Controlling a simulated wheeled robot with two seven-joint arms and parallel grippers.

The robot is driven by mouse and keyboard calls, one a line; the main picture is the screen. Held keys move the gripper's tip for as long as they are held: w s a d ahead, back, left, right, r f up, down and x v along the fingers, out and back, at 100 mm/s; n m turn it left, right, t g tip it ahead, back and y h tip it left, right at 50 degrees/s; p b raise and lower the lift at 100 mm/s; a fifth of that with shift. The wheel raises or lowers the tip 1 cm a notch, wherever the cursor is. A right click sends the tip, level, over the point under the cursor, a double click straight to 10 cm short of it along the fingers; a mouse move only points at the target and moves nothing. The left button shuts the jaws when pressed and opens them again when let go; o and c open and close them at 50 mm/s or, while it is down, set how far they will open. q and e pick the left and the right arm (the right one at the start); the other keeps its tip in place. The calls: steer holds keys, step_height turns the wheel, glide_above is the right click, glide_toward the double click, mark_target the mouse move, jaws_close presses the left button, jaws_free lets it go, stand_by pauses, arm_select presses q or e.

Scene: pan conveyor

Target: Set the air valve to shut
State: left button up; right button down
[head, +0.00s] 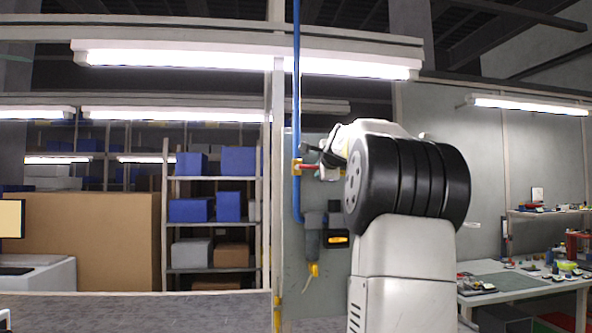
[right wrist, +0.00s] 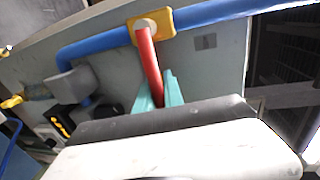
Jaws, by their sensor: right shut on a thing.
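The air valve has a yellow body (head: 297,167) on a vertical blue pipe (head: 296,90). Its red handle (head: 307,167) points right, crosswise to the pipe. In the right wrist view the yellow body (right wrist: 151,24) and the red handle (right wrist: 149,62) show clearly, with the handle between two teal fingers. My right gripper (head: 321,170) is shut on the handle's outer part; its fingers (right wrist: 155,92) are near the handle's end. My arm hides part of the gripper in the head view. My left gripper is not in view.
A grey filter unit (head: 312,240) hangs below the valve where the blue pipe bends. A dark box with a yellow display (head: 337,239) is beside it. Shelves with blue bins (head: 238,160) stand at left, and a workbench (head: 520,281) with small parts at right.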

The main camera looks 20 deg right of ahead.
steer(key=shift+f, duration=0.15)
steer(key=c, duration=1.5)
jaws_free()
steer(key=shift+o, duration=0.2)
steer(key=shift+s, duration=0.1)
steer(key=v, duration=0.7)
steer(key=shift+s, duration=0.3)
steer(key=shift+a, duration=0.1)
